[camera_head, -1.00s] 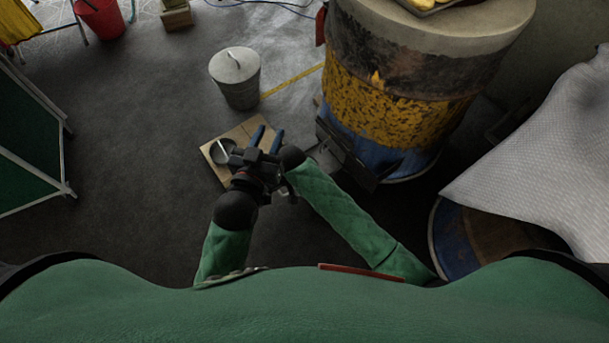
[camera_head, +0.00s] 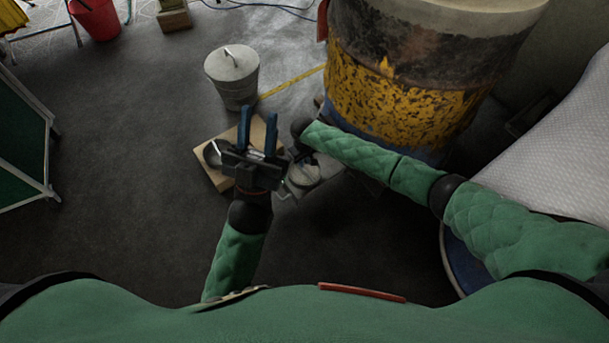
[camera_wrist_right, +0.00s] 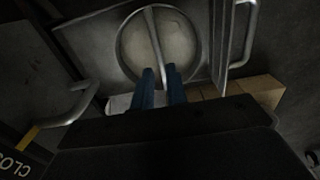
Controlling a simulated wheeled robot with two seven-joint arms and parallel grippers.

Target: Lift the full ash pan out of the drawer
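The full ash pan (camera_wrist_right: 178,48) is round, filled with pale ash, with a metal bar handle (camera_wrist_right: 152,30) across its top. It sits in the grey drawer (camera_wrist_right: 92,22) in the right wrist view. In the head view the pan (camera_head: 303,176) shows partly at the barrel's foot, below the right forearm. My right gripper (camera_wrist_right: 160,70) is over the near side of the pan, its blue fingers slightly apart, the handle's near end between their tips; contact is unclear. In the head view it is hidden. My left gripper (camera_head: 258,135) is open and empty, left of the pan.
A lidded metal bucket (camera_head: 233,78) stands behind the left gripper. A wooden board (camera_head: 214,178) with a dark dish lies on the floor under it. The yellow and black barrel oven (camera_head: 400,100) blocks the back right.

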